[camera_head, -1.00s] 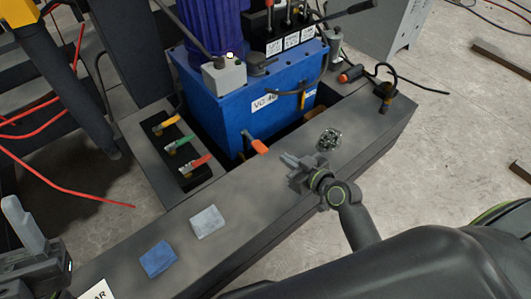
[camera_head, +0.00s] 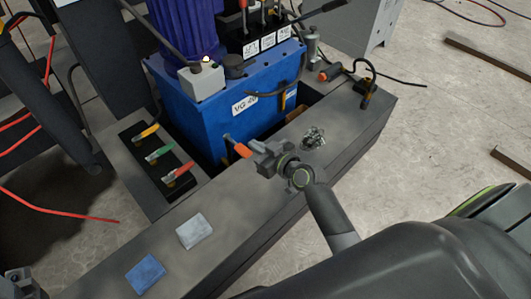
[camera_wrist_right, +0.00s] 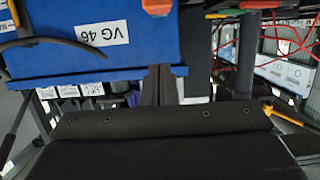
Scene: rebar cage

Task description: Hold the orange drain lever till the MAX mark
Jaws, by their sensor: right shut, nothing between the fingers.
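The orange drain lever (camera_head: 241,151) sticks out low on the near face of the blue tank (camera_head: 195,120) labelled VG 46. It also shows upside down at the top edge of the wrist view (camera_wrist_right: 158,6). My right gripper (camera_head: 258,146) is shut and empty, its tips right beside the lever's free end in the head view. In the wrist view the closed fingers (camera_wrist_right: 158,85) stand below the lever with a gap. My left gripper (camera_head: 18,284) is mostly cut off at the bottom left corner; its jaws cannot be read. I cannot make out a MAX mark.
Yellow, green and red levers (camera_head: 160,152) sit on a black strip left of the tank. A grey cloth (camera_head: 194,231), a blue cloth (camera_head: 146,273) and a small metallic clump (camera_head: 313,137) lie on the dark frame (camera_head: 230,210).

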